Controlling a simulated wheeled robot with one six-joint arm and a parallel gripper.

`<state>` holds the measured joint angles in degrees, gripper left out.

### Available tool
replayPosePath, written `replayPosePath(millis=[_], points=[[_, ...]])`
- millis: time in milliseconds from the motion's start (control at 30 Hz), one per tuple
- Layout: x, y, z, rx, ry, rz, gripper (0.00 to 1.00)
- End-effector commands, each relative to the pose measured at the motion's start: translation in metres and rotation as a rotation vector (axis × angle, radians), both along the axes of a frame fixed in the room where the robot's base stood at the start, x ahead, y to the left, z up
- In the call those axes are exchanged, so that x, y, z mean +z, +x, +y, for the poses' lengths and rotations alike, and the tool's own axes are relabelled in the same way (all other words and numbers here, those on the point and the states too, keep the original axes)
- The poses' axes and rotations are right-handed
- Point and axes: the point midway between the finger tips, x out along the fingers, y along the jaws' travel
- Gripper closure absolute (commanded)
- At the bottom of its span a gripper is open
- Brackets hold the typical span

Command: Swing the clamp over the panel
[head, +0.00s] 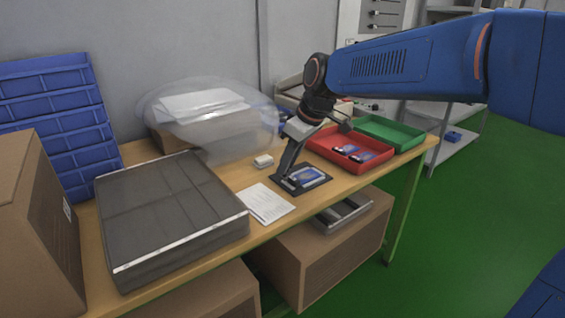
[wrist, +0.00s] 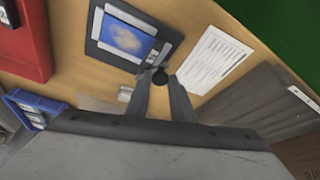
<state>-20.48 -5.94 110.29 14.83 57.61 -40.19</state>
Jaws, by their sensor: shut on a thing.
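A blue panel (head: 307,174) lies flat on a dark fixture (head: 318,185) on the wooden table. In the wrist view the panel (wrist: 125,38) sits inside the fixture (wrist: 96,28), with pale strips along its edges. My gripper (head: 285,178) reaches down to the fixture's left side. In the wrist view my gripper (wrist: 160,77) is shut on a small dark round knob of the clamp (wrist: 160,80), at the fixture's corner beside the panel. Most of the clamp is hidden by my fingers or too small to make out, so its exact angle cannot be told.
A red tray (head: 322,150) with several blue pieces and a green tray (head: 408,137) stand behind right. A printed sheet (head: 265,204) and a large grey case (head: 170,215) lie left. A small white block (head: 263,161) and a clear dome (head: 215,115) are behind.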

Motion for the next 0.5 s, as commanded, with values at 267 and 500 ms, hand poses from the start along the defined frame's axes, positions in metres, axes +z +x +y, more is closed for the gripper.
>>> replayPosePath(millis=[267, 500], points=[[0.001, 0.007, -0.013, 0.219, 0.001, -0.001, 1.00], [0.000, 0.011, -0.019, 0.356, 0.000, -0.001, 1.00]])
